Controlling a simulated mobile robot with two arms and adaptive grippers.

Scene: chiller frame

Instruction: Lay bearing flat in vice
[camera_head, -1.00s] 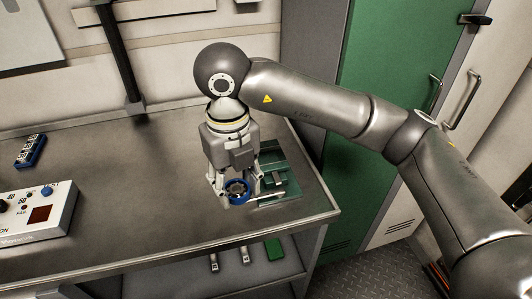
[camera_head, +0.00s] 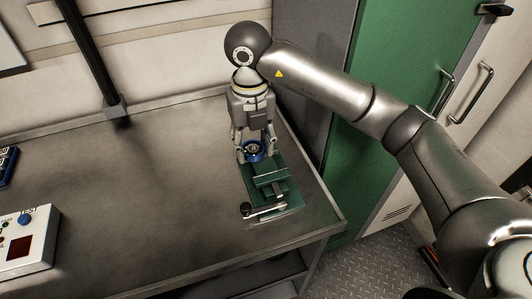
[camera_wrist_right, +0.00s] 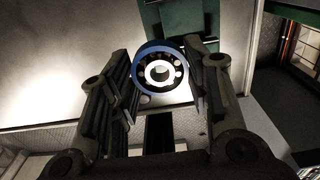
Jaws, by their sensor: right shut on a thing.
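The bearing (camera_head: 254,150) is a ring with a blue outer rim and several balls inside. It also shows in the right wrist view (camera_wrist_right: 161,70) between the fingers. My right gripper (camera_head: 255,151) points down and is shut on the bearing, holding it at the back end of the vice. I cannot tell whether the bearing touches the vice. My left gripper is not in view.
A white tester box (camera_head: 30,243) with a blue button stands at the left front of the grey table (camera_head: 165,190). A small blue item (camera_head: 8,163) lies behind it. The table's middle is clear. A green cabinet door (camera_head: 385,90) stands to the right.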

